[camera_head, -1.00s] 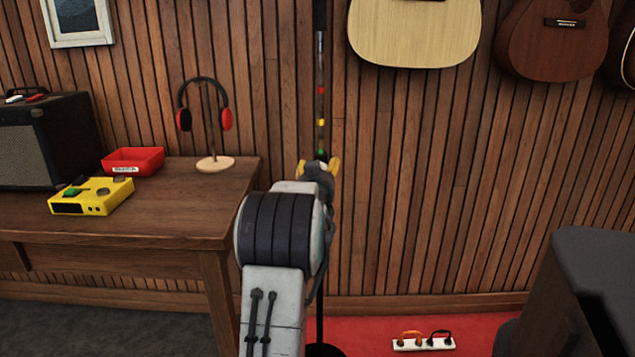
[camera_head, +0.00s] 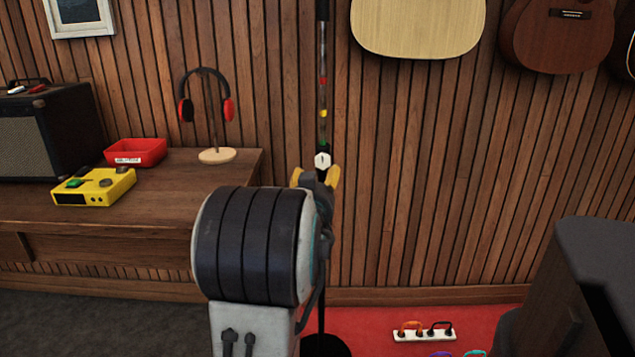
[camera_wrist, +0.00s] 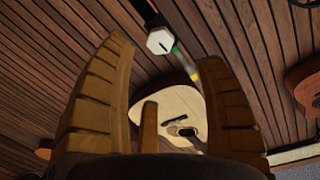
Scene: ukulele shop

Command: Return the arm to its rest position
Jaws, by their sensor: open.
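My gripper (camera_head: 316,178) is in front of the wood-slat wall, right of the table, with its yellow fingers apart and nothing between them. A white hexagonal piece (camera_head: 322,160) is just beyond the fingertips, on a thin dark pole (camera_head: 322,60) with red, yellow and green bands. The white piece also shows in the wrist view (camera_wrist: 160,41), above the fingers. I cannot tell its exact distance from them. My arm rises from the bottom centre and hides the pole's lower part.
A wooden table (camera_head: 190,195) at left holds an amplifier (camera_head: 50,135), a red tray (camera_head: 135,152), a yellow box (camera_head: 95,187) and red headphones (camera_head: 205,100) on a stand. Guitars (camera_head: 415,25) hang on the wall. A dark cabinet (camera_head: 600,250) stands at right; a white strip (camera_head: 424,335) lies on red carpet.

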